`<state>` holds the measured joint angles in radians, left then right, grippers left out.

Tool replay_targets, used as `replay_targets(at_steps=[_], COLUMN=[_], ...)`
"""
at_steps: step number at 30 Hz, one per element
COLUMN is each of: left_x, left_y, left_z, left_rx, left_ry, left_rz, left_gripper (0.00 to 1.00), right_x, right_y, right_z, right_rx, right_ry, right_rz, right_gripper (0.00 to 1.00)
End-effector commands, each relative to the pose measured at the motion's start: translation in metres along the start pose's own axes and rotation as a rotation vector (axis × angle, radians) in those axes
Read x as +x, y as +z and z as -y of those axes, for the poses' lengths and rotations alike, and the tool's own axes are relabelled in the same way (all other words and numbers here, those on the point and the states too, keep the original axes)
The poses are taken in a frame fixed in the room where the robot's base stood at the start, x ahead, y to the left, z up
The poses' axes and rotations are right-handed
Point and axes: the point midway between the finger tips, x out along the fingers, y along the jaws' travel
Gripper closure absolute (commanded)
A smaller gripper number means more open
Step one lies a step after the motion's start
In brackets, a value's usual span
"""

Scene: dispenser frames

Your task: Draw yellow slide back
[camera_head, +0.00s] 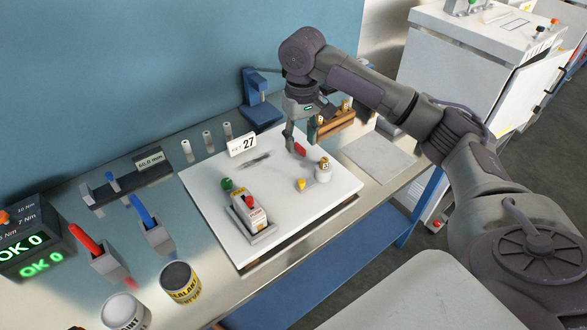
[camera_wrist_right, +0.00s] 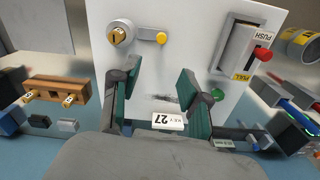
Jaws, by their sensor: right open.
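A small yellow knob (camera_head: 301,184) sits on the white board (camera_head: 285,215) beside a round key lock (camera_head: 323,172); in the wrist view the yellow knob (camera_wrist_right: 161,38) joins the lock (camera_wrist_right: 121,33) by a short bar. A grey slide housing (camera_head: 250,217) has a red knob (camera_head: 249,200) and a green knob (camera_head: 226,184) near it. In the wrist view the slide housing (camera_wrist_right: 238,48) carries a white PUSH and a yellow PULL label. My right gripper (camera_head: 289,137) is open and empty above the board's back part; its fingers (camera_wrist_right: 158,78) show apart. The left gripper is out of view.
A wooden key block (camera_head: 335,124) stands behind the board at right. A KEY 27 card (camera_head: 242,145) stands at the board's back edge. Tools and cans (camera_head: 180,287) fill the left bench.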

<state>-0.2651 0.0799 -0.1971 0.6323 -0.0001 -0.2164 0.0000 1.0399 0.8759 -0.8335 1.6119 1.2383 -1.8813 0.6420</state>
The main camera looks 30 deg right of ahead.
Motion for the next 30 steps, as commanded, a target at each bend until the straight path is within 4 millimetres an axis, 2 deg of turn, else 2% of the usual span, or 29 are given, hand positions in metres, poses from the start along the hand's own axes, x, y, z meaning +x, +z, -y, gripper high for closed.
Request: replay_targets(at_steps=[6,9,13,18,20,23,30], left_x=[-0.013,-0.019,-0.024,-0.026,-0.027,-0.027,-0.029], left_y=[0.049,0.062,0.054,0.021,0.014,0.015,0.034], left_z=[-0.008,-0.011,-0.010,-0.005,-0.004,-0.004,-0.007], left_rx=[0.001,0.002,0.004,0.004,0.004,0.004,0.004], left_ry=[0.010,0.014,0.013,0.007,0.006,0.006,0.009], left_rz=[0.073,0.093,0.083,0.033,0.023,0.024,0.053], left_gripper=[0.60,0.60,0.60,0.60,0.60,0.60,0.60], right_x=[0.037,0.059,0.087,0.114,0.121,0.128,0.132], right_y=[0.002,0.002,0.001,0.001,0.001,0.000,0.000], right_z=[0.000,0.000,0.000,0.001,0.001,0.000,0.001], right_rx=[-0.001,-0.003,-0.003,-0.003,-0.004,-0.004,-0.004], right_ry=[0.002,0.002,0.002,0.001,0.002,0.001,0.001], right_rz=[0.006,0.005,0.003,0.002,0.001,-0.001,-0.002], right_gripper=[0.54,0.54,0.54,0.54,0.54,0.54,0.54])
